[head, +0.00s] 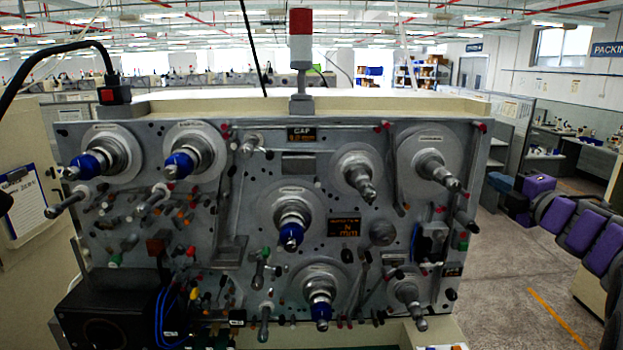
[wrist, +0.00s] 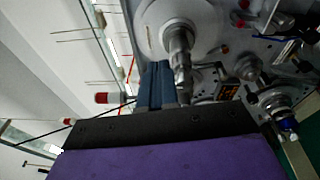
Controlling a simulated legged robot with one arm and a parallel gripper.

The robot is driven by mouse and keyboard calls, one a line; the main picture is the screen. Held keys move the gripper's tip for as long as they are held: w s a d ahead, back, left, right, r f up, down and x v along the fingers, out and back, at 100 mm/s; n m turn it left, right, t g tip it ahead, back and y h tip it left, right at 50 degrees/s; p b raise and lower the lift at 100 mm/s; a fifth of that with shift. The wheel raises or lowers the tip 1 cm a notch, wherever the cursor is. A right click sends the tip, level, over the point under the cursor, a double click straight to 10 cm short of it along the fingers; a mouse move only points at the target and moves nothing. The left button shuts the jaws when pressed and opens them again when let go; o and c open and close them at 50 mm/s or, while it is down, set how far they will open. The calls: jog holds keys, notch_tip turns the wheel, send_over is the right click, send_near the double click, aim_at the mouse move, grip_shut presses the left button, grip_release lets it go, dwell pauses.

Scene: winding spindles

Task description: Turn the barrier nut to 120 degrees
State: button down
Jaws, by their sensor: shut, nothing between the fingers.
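The grey panel (head: 285,140) carries several spindles on round discs. Blue nuts sit on the upper left spindle (head: 85,166), the one beside it (head: 180,164), the centre one (head: 291,233) and the bottom one (head: 321,310). Bare metal spindles are at the upper right (head: 437,172), upper middle (head: 358,178) and lower right (head: 411,303). The labels are too small to read, so I cannot tell which is the barrier nut. My gripper (head: 499,182) is shut and empty, right of the panel. In the wrist view its fingers (wrist: 167,82) appear close beside a metal spindle (wrist: 179,48); contact is unclear.
A red and white lamp (head: 301,40) stands on top of the panel. Several small knobs and pegs stick out of the panel between the spindles. A black box (head: 115,310) is at the lower left. Open floor (head: 510,290) lies to the right.

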jog(key=m+t, duration=0.1)
jog(key=m, duration=0.3)
jog(key=m+t+p, duration=0.1)
jog(key=m+p, duration=0.2)
jog(key=m, duration=0.7)
send_near(445, 178)
jog(key=w+d+f, duration=0.1)
jog(key=d, duration=0.1)
jog(key=w+p, duration=0.3)
jog(key=w, duration=0.4)
jog(key=shift+h, duration=0.3)
